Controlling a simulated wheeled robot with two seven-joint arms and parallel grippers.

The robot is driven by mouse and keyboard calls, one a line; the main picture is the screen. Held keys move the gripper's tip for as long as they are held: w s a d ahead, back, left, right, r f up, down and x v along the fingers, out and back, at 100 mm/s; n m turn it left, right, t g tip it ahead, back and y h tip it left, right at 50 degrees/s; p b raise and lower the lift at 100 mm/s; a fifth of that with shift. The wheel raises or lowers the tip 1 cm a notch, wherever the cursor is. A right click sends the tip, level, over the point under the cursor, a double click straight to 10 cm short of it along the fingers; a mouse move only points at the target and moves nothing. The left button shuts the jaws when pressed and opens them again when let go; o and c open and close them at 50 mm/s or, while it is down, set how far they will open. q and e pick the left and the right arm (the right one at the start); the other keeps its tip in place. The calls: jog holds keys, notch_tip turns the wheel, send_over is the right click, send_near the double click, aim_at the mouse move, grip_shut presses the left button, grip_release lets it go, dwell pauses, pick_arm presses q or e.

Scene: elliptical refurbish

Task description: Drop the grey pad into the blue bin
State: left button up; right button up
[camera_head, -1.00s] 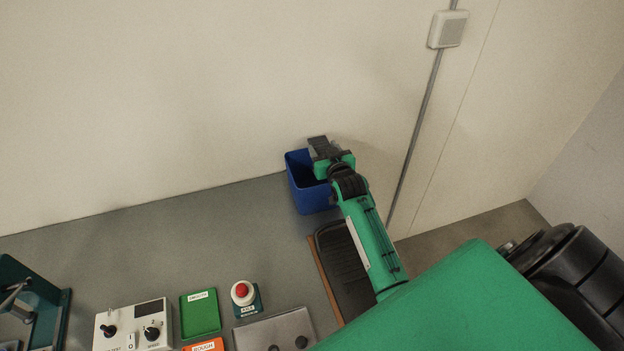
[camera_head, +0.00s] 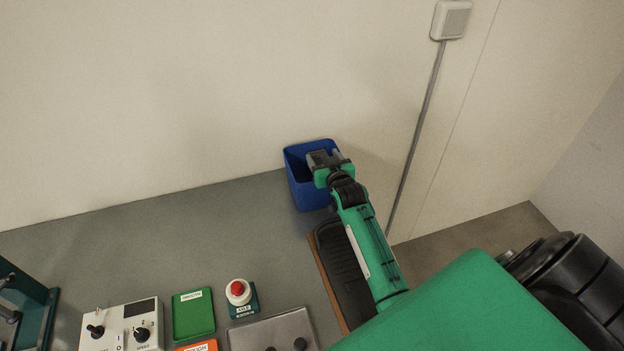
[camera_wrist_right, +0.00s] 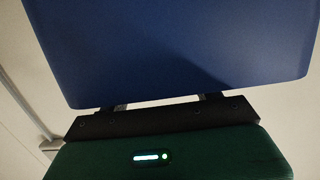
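The blue bin (camera_head: 307,193) stands on the grey surface against the wall, upright with its opening up. My right gripper (camera_head: 322,157) is over the bin's opening, with its fingertip end about level with the rim. Dark grey parts show at its fingertips, but I cannot make out the grey pad apart from the fingers. My left gripper is not in view.
A dark ribbed mat (camera_head: 343,270) lies under my right forearm. A red-topped button (camera_head: 238,289), green tray (camera_head: 194,315), orange tray (camera_head: 199,347), control box (camera_head: 122,326) and metal plate (camera_head: 272,331) lie at the front. The grey surface left of the bin is clear.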

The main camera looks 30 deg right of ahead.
jog(key=shift+o, duration=1.1)
jog(key=shift+s, duration=0.1)
jog(key=shift+s+a+f, duration=0.1)
jog(key=shift+s+a, duration=0.05)
jog(key=shift+s, duration=0.15)
jog(key=b+v, duration=0.4)
jog(key=v, duration=0.9)
